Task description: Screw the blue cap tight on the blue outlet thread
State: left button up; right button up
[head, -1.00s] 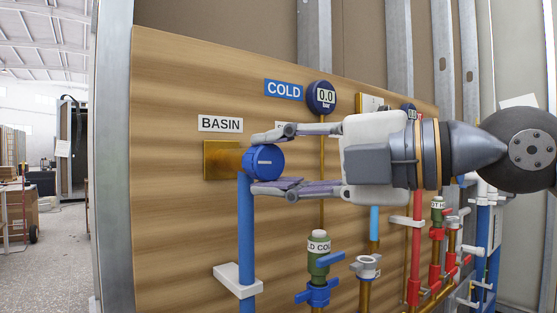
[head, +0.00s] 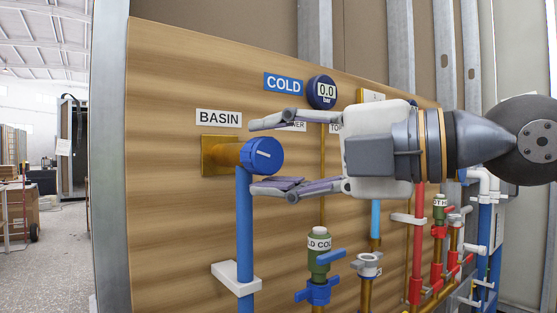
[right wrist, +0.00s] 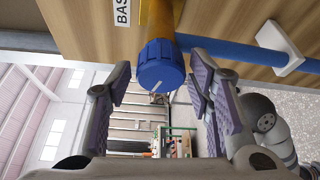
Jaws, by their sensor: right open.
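The blue cap (head: 263,156) sits on the front end of the brass basin outlet (head: 221,155), above the blue pipe (head: 245,230). A white line marks its face. The blue thread is hidden behind the cap, so I cannot tell how tight it is. My right gripper (head: 258,156) is open, one finger above the cap and one below it. In the right wrist view the cap (right wrist: 160,66) lies between the spread fingers (right wrist: 159,88), apart from both. My left gripper is not in view.
The wooden panel (head: 170,90) stands close behind the outlet. A pressure gauge (head: 322,93) reads 0.0 bar. A green and blue valve (head: 318,265) stands below the gripper, with red pipework (head: 417,250) to the right. The room left of the panel is open.

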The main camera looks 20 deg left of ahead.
jog(key=n+h, duration=0.1)
jog(key=n, duration=0.1)
jog(key=n+h+p, duration=0.1)
jog(key=n, duration=0.1)
jog(key=shift+s+r, duration=0.2)
jog(key=shift+r, duration=0.15)
jog(key=shift+w+n+t+h, duration=0.1)
jog(key=shift+n+t+h, duration=0.25)
jog(key=shift+n, duration=0.45)
jog(key=shift+a+n+t+h, duration=0.1)
jog(key=shift+n+t+h, duration=0.15)
jog(key=shift+n+h, duration=0.45)
jog(key=n, duration=0.1)
jog(key=n+t+h, duration=0.1)
jog(key=n, duration=0.1)
jog(key=shift+a+f+n+t+h, duration=0.1)
jog(key=shift+f+n+t+h, duration=0.05)
jog(key=shift+n+t+h, duration=0.15)
grip_shut()
jog(key=m+g+y, duration=0.1)
jog(key=m, duration=0.1)
jog(key=shift+m, duration=0.3)
jog(key=shift+c, duration=0.4)
grip_release()
jog(key=shift+m+g+y, duration=0.4)
jog(key=shift+m+y, duration=0.1)
jog(key=shift+y, duration=0.05)
jog(key=o, duration=0.4)
